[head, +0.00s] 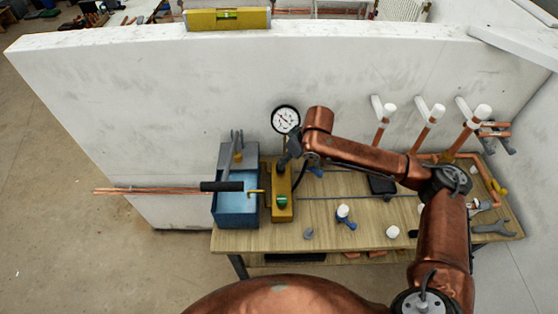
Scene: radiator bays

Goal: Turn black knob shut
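A blue test-pump tank (236,214) stands at the left of the bench, with a yellow block (281,190) along its right side. A green knob (282,203) sits at the block's near end. A dark part at the block's far end, just below my gripper, may be the black knob; it is small and partly hidden. My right arm reaches in from the right, and its gripper (288,156) points down at that far end. Its fingers are dark and too small to show whether they are open or touching. My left gripper is not in view.
A round pressure gauge (285,120) stands just behind my gripper. A black-gripped lever (222,186) crosses the tank. White-capped pipes (386,111) rise at the right. Valves and loose fittings lie on the wooden bench (330,236); a white wall (180,100) stands behind.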

